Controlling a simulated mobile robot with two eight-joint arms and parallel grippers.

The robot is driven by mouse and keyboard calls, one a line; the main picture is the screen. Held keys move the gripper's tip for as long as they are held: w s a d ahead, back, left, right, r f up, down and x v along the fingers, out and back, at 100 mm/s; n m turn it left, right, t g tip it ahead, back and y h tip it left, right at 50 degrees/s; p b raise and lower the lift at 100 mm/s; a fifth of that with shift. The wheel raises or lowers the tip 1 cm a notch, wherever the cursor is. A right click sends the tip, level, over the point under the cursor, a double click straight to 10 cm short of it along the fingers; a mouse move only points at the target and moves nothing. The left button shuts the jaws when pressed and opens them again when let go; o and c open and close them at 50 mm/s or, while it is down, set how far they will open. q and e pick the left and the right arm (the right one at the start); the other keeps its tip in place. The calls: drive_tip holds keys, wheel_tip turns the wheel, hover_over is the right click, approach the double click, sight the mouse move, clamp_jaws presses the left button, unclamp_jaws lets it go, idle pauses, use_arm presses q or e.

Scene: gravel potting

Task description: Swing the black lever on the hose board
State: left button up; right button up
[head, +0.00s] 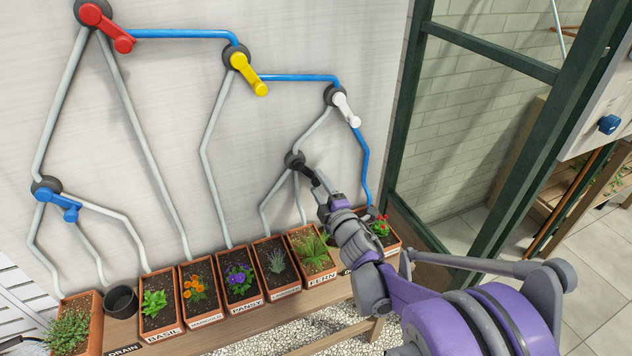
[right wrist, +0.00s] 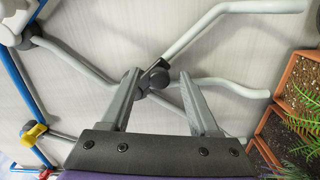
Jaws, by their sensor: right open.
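The hose board (head: 270,30) is a pale upright panel with pipes and coloured levers. The black lever sits on a dark round hub (head: 295,160) at the lower right of the board, where grey pipes meet; my gripper hides much of it in the head view. My right gripper (head: 313,180) is at this lever. In the right wrist view its two grey fingers (right wrist: 160,82) stand apart, with the black lever (right wrist: 158,76) showing between their tips. I cannot tell whether a finger touches it. My left gripper is not in view.
Red (head: 105,28), yellow (head: 248,74), white (head: 346,108) and blue (head: 62,203) levers are on the same board. Below stands a bench with several planted pots (head: 240,284) and a dark cup (head: 121,301). A green frame post (head: 409,110) stands right of the board.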

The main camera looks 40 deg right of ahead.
drive_tip(key=v, duration=0.9)
drive_tip(key=shift+p, duration=0.3)
drive_tip(key=shift+a, duration=0.1)
